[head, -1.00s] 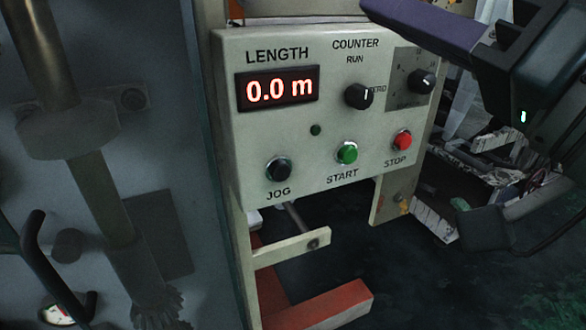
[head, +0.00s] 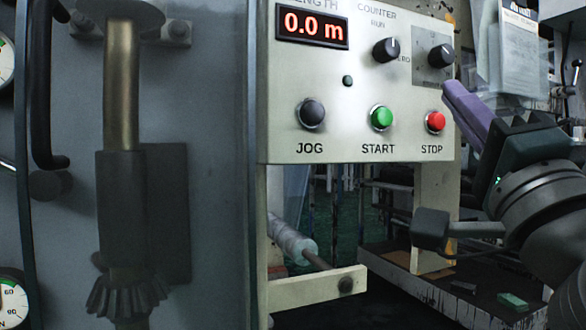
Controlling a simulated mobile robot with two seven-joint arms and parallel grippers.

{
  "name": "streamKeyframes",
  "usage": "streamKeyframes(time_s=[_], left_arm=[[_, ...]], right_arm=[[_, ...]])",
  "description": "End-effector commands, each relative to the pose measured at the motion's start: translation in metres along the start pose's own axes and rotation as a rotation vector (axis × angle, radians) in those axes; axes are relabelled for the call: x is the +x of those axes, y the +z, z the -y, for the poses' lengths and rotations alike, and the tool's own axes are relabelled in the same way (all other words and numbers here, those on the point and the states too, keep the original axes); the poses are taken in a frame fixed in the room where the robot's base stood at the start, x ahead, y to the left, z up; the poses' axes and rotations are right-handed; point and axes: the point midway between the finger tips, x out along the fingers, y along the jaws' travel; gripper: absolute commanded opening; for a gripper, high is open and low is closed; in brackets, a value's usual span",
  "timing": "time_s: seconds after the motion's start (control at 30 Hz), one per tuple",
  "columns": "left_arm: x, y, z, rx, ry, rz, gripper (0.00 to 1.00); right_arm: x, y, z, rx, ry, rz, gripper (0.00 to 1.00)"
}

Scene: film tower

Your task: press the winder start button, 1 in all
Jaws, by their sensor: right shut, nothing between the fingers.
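The winder control panel (head: 350,150) stands upright in the middle of the head view. Its green START button (head: 381,118) sits between the black JOG button (head: 312,114) and the red STOP button (head: 435,122). My left gripper is not in view.
Two black knobs, the counter knob (head: 386,50) and another (head: 440,56), sit above the buttons. A grey machine wall with a vertical shaft (head: 121,80) and bevel gear fills the left. A roller (head: 292,240) and a pale bracket (head: 318,288) lie below the panel.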

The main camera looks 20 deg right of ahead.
Motion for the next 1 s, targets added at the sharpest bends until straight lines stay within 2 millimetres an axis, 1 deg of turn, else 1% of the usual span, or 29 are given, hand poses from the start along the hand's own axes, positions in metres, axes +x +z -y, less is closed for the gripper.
streamKeyframes(time_s=[0.03, 0.1, 0.3, 0.6, 0.77, 1.0], left_arm=[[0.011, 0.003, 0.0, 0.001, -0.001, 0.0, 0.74], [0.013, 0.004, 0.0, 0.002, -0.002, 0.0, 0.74], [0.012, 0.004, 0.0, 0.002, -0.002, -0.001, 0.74], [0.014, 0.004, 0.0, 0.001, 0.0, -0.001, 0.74], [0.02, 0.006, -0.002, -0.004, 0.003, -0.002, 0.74], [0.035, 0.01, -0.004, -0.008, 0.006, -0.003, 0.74]], right_arm=[[-0.006, -0.001, -0.009, 0.006, 0.0, -0.015, 0.0], [-0.007, -0.004, -0.011, 0.012, 0.002, -0.028, 0.0], [-0.006, -0.006, -0.011, 0.016, 0.004, -0.038, 0.0], [-0.004, -0.003, -0.014, 0.015, 0.004, -0.036, 0.0], [0.006, 0.004, -0.022, 0.014, 0.002, -0.036, 0.0], [0.03, 0.022, -0.04, 0.015, 0.002, -0.037, 0.0]])
